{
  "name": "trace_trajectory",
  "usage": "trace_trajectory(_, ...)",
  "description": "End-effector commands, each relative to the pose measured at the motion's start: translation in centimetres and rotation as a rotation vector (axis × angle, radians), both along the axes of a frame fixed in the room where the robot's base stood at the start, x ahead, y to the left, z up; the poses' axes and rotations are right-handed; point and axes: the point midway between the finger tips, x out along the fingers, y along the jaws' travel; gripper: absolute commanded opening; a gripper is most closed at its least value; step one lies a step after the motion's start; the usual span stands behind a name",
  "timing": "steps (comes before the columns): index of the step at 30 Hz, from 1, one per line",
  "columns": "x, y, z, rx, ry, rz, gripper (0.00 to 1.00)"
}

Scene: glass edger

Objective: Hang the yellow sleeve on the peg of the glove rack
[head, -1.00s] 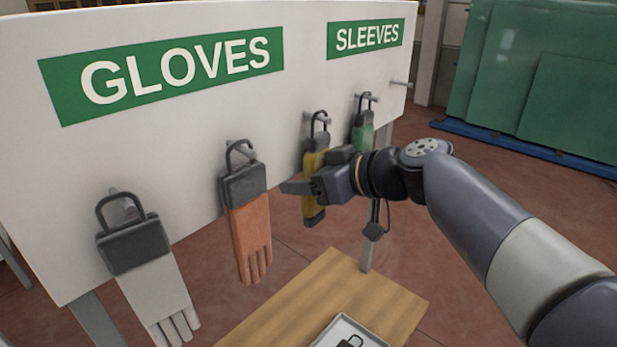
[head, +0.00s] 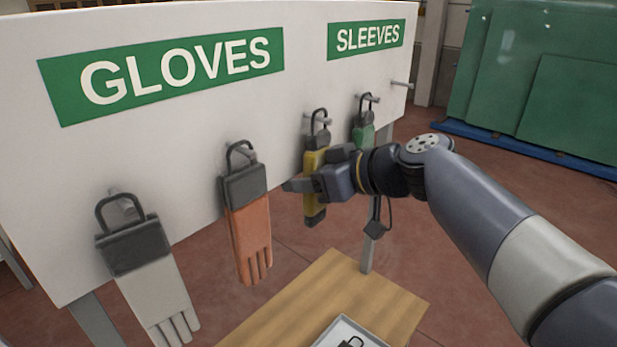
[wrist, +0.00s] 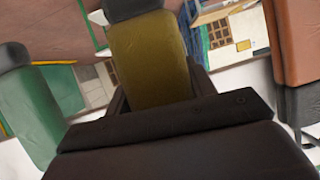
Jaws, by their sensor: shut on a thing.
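The yellow sleeve (head: 315,161) hangs upright from its dark cuff and loop (head: 319,118) below the SLEEVES sign. My gripper (head: 308,186) is shut on the sleeve's yellow body, which also shows between the fingers in the wrist view (wrist: 150,58). The loop overlaps a metal peg (head: 325,120) on the white glove rack (head: 190,130); I cannot tell whether the peg passes through it. My gripper hides part of the sleeve's middle.
The green sleeve (head: 362,134) hangs close behind my gripper on the right. The orange glove (head: 250,235) and white glove (head: 150,295) hang to the left. A bare peg (head: 402,84) is at the rack's right end. A wooden table (head: 350,290) with a tray (head: 375,333) stands below.

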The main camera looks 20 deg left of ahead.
Motion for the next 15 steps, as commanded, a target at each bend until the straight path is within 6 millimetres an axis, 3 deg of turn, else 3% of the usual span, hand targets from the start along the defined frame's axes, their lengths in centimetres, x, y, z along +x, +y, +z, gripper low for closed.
trace_trajectory(1,0.1,0.1,1.3,0.022,-0.009,-0.007,0.3)
trace_trajectory(15,-0.5,-2.2,1.2,0.024,-0.013,-0.009,0.3)
